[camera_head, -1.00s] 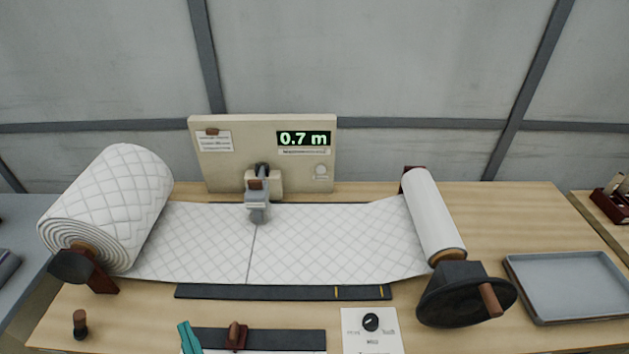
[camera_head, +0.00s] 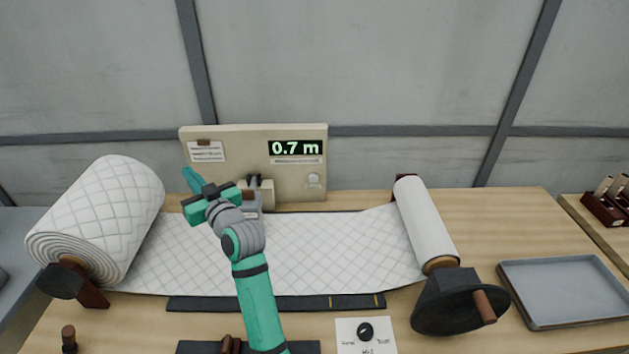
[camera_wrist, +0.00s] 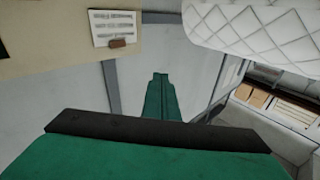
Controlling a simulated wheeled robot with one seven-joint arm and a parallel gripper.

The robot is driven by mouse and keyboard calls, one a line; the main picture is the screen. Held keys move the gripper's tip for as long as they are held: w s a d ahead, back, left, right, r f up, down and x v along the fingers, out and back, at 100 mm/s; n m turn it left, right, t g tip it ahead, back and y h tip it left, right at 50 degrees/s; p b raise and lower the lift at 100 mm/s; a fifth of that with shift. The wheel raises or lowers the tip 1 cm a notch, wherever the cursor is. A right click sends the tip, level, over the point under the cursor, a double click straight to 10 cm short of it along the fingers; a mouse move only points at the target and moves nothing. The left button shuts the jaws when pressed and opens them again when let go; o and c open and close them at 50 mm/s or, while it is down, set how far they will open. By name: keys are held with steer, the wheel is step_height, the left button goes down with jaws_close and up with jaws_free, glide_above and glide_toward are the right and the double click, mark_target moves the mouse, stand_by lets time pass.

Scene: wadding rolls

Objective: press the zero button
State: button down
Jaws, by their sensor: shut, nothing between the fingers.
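A beige panel (camera_head: 230,143) stands upright at the back of the table. Its display (camera_head: 296,148) reads 0.7 m in green. A round pale button (camera_head: 313,181) sits on the panel's lower right, below the display. My gripper (camera_head: 187,174) is shut and empty, its green fingers raised in front of the panel's left part, left of and apart from the button. In the wrist view the shut fingers (camera_wrist: 160,82) point toward the grey wall, and the panel (camera_wrist: 50,30) shows at upper left. My arm hides part of the counter device at the panel's foot.
A large quilted wadding roll (camera_head: 100,210) is at left, and its sheet (camera_head: 330,250) runs to a smaller roll (camera_head: 426,220) with a black crank wheel (camera_head: 458,303) at right. A grey tray (camera_head: 565,320) lies right. A card with a black knob (camera_head: 365,332) lies in front.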

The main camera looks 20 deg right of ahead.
steer(key=d+f, duration=0.2)
steer(key=d, duration=0.3)
steer(key=w+d+f+g+h, duration=0.1)
steer(key=d, duration=0.4)
steer(key=w+d+f+g+h, duration=0.1)
steer(key=d+f, duration=0.1)
steer(key=d, duration=0.3)
steer(key=shift+w+d+f+m, duration=0.2)
steer(key=shift+f+m, duration=0.1)
steer(key=shift+m, duration=0.1)
steer(key=s+d+f+g, duration=0.2)
steer(key=d+f, duration=0.3)
steer(key=d, duration=0.3)
steer(key=s+d+f+m+g+h, duration=0.1)
steer(key=s+d+f, duration=0.3)
steer(key=d, duration=0.5)
steer(key=shift+s+f+g, duration=0.15)
steer(key=shift+f+g, duration=0.25)
steer(key=shift+f, duration=0.25)
steer(key=shift+d, duration=0.1)
